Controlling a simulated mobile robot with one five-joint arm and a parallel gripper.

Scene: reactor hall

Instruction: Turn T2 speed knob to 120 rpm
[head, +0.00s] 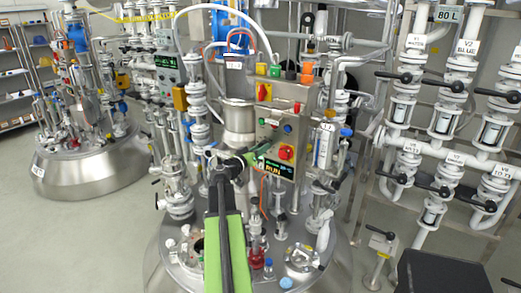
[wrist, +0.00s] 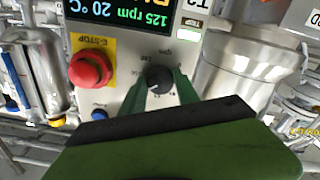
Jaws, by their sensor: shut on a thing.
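The T2 speed knob (wrist: 158,78) is a small dark round knob on the grey control panel in the wrist view. My gripper (wrist: 159,88) has its green fingers on both sides of the knob and is shut on it. In the head view, my gripper (head: 249,157) reaches the lower left of the control box (head: 292,112), where the display (head: 273,168) shows RUN. The knob is hidden there behind my gripper.
A red E-STOP button (wrist: 90,70) on a yellow plate sits close to the knob. A blue button (wrist: 99,114) is near my left finger. A steel cylinder (wrist: 235,70) stands right of the panel. Pipework and valves (head: 440,120) fill the right side of the head view.

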